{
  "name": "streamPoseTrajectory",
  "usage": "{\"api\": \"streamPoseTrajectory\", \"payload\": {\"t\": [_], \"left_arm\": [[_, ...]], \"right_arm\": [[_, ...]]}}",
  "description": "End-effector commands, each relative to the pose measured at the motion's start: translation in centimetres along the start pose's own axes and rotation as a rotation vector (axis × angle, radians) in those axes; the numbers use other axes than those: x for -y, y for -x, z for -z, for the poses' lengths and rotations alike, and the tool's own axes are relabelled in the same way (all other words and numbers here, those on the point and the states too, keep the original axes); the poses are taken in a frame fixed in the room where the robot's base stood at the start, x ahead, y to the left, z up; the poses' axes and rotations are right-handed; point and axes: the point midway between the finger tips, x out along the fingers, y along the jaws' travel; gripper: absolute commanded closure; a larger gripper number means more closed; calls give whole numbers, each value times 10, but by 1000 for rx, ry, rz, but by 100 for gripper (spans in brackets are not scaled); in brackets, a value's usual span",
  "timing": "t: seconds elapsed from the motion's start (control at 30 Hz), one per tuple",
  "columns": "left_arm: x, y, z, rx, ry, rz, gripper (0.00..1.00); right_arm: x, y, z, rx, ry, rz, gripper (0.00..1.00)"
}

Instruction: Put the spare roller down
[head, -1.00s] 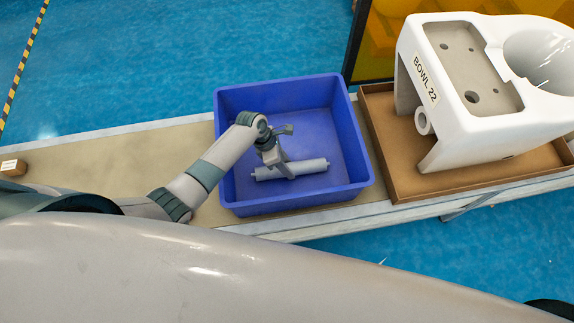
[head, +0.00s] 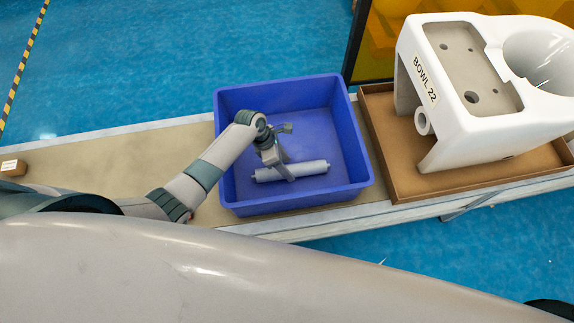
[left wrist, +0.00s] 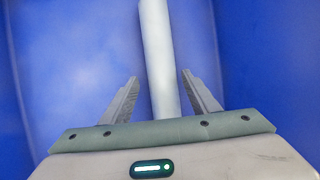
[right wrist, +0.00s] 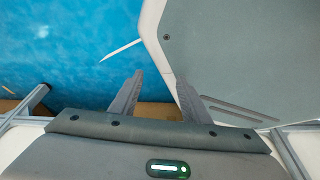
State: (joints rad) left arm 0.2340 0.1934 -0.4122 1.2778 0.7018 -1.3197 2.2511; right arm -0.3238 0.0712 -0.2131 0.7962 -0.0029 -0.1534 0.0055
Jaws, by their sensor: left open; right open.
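The spare roller (head: 306,169) is a light grey cylinder lying inside the blue bin (head: 225,187). My left gripper (head: 288,174) reaches down into the bin at the roller. In the left wrist view the roller (left wrist: 160,60) runs between the two spread fingers of my left gripper (left wrist: 159,92), with a gap on each side. My right gripper (right wrist: 157,88) is open and empty in the right wrist view; it is not seen in the head view.
The bin stands on a conveyor (head: 110,153). To its right a brown tray (head: 390,165) holds a white toilet bowl (head: 455,125) marked "BOWL 22". A small brown box (head: 12,168) sits at the left end. The belt between box and bin is partly clear.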

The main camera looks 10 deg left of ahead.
Motion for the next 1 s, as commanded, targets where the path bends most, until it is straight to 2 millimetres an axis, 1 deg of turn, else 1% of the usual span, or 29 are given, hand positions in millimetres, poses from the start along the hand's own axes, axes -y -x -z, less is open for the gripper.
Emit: {"api": "streamPoseTrajectory", "payload": {"t": [0.17,0.37,0.5,0.6,0.8,1.0], "left_arm": [[0,24,-1,2,-1,-2,45],[0,60,0,2,-2,-2,45],[0,84,0,1,-1,-2,45],[0,98,0,1,-1,-2,45],[0,112,0,1,-1,0,45],[0,113,0,1,0,0,45]], "right_arm": [[-2,2,-2,13,0,-2,57],[-5,2,-4,29,0,-5,57],[-6,2,-9,42,-1,-7,57],[-6,2,-13,48,-1,-7,57],[-6,4,-18,55,-1,-7,57],[-6,5,-22,59,-1,-7,57]]}}
